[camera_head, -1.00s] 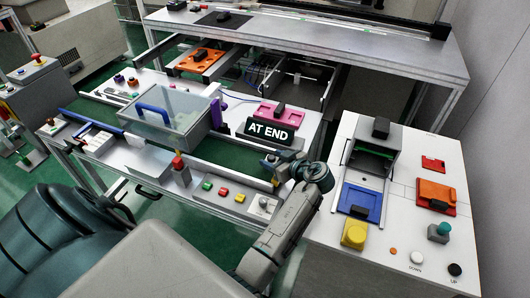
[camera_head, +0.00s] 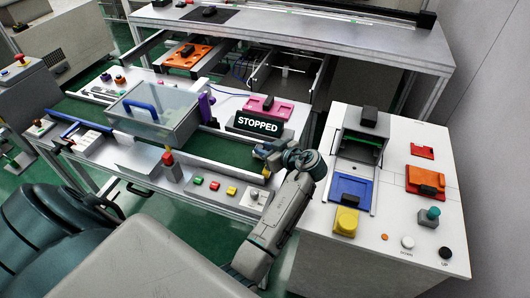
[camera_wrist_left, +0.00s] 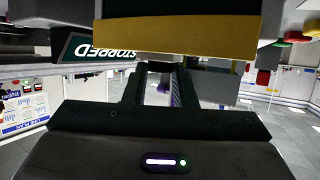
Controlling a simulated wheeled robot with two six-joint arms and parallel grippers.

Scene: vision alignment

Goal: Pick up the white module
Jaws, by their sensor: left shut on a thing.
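My left gripper (camera_head: 268,156) is at the right end of the green conveyor, just below the STOPPED sign, mostly hidden by its own wrist. In the left wrist view its two fingers (camera_wrist_left: 160,88) are close together on a dark grip piece of a wide block. I take this block for the white module (camera_wrist_left: 178,40). Its near side looks gold and its other visible face pale grey. In the head view the module is largely hidden, and I cannot tell whether it touches the belt. My right gripper is not in view.
The green conveyor (camera_head: 215,150) runs to the left, past a clear bin (camera_head: 155,115) with a blue handle. The STOPPED sign (camera_head: 258,125) stands close behind the gripper. A white station (camera_head: 395,225) with a blue plate (camera_head: 353,191) and an orange module (camera_head: 427,180) is at right.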

